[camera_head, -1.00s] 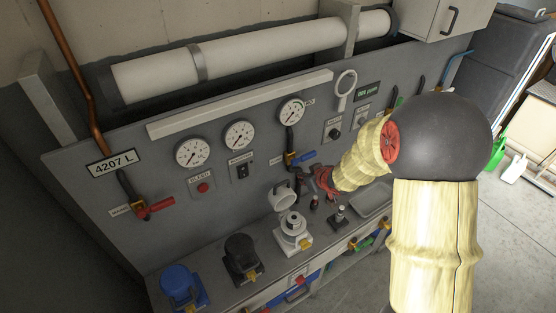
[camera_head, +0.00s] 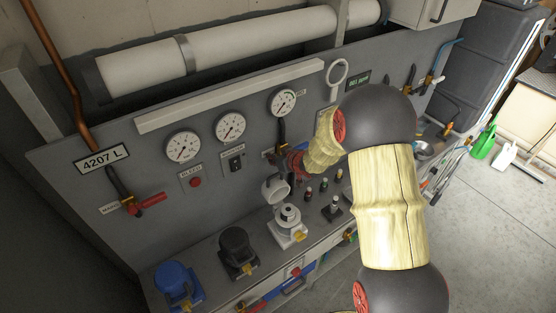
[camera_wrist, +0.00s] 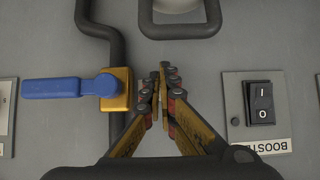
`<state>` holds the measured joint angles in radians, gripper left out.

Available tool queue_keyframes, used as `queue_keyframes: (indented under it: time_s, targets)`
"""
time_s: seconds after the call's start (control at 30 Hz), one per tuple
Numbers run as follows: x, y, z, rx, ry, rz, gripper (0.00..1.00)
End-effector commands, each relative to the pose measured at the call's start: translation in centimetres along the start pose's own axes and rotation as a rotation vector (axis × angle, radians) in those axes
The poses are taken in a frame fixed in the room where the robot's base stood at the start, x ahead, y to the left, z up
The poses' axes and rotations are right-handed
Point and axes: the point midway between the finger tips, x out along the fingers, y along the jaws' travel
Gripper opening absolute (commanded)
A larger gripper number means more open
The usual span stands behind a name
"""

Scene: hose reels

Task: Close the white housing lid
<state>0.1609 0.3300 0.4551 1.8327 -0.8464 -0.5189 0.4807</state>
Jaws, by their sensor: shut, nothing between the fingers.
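The white housing (camera_head: 288,228) stands on the bench ledge, with a round fitting inside it. Its white lid (camera_head: 274,189) stands raised, tilted up behind the body, so the housing is open. My gripper (camera_head: 297,164) is up and to the right of the lid, close to the panel and partly hidden by my arm. In the wrist view my gripper (camera_wrist: 160,95) is shut with its fingertips together and nothing between them. The white housing cannot be made out in the wrist view.
A blue-handled valve (camera_wrist: 75,87) and a black rocker switch (camera_wrist: 262,102) flank the fingers. A dark looped bar (camera_wrist: 180,25) is above them. A black housing (camera_head: 238,252) and a blue housing (camera_head: 178,285) stand left of the white one.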

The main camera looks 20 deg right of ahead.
Motion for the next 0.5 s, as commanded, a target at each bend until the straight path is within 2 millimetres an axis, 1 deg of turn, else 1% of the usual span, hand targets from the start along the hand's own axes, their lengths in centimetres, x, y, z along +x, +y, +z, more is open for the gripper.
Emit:
queue_keyframes:
  time_s: [0.03, 0.2, 0.33, 0.5]
  targets:
    - [-0.8, 0.1, 0.9, 0.004, -0.004, 0.002, 0.0]
    - [-2.0, 0.1, 2.2, 0.003, -0.002, 0.003, 0.0]
    - [-2.5, 0.1, 2.9, 0.002, -0.002, 0.002, 0.0]
    - [-2.6, 0.0, 3.0, 0.002, -0.002, 0.001, 0.0]
